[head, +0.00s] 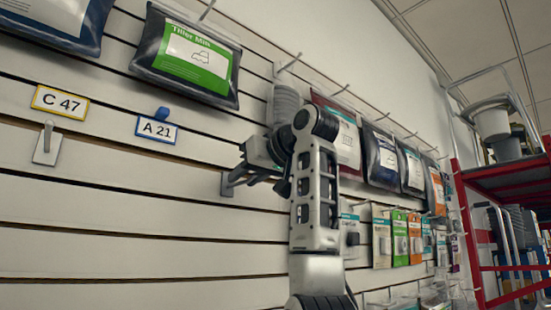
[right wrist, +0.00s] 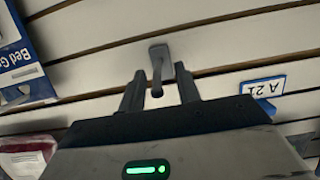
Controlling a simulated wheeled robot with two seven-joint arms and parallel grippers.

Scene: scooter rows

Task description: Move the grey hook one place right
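A grey hook (right wrist: 160,66) with a flat back plate is on the slatted wall, straight ahead of my right gripper (right wrist: 160,88). The gripper's two fingers are apart, one on each side of the hook's prong, with gaps visible. In the head view this hook (head: 229,186) shows partly behind my right gripper (head: 245,172), to the right of the A 21 label (head: 157,129). My left gripper is not in view.
A blue peg (head: 162,113) sticks out above the A 21 label. Hanging packets (head: 400,238) line the wall to the right, and a red shelf rack (head: 500,177) stands at far right. The lower left slats are bare.

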